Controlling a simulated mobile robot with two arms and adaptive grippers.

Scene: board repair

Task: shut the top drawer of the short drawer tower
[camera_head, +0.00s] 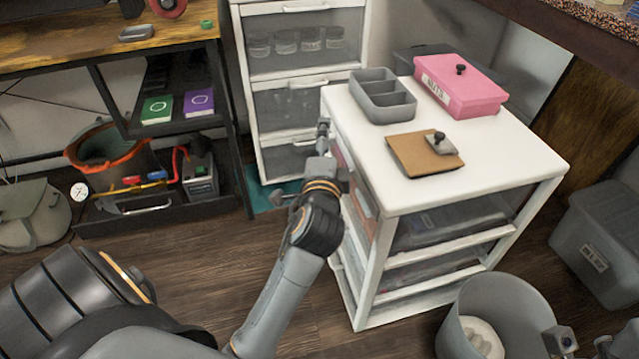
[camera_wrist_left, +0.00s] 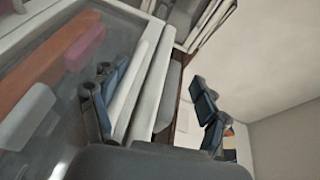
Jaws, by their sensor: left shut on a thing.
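The short drawer tower (camera_head: 466,184) is white, with see-through drawers, and stands right of centre in the head view. Its drawer fronts face left and show at a steep slant. My left gripper (camera_head: 323,138) is at the tower's upper left front edge. In the left wrist view, the fingers of this gripper (camera_wrist_left: 150,105) lie on either side of a white bar or panel edge (camera_wrist_left: 152,80), seemingly part of the top drawer's front. How far the top drawer stands out is hard to tell. My right gripper (camera_head: 586,346) shows only its fingertips, apart, at the bottom right.
On the tower top are a grey divided tray (camera_head: 383,98), a pink box (camera_head: 460,86) and a brown board (camera_head: 424,153). A taller drawer tower (camera_head: 300,85) stands behind. A grey bin (camera_head: 505,300) and a lidded grey box (camera_head: 603,232) stand at the right.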

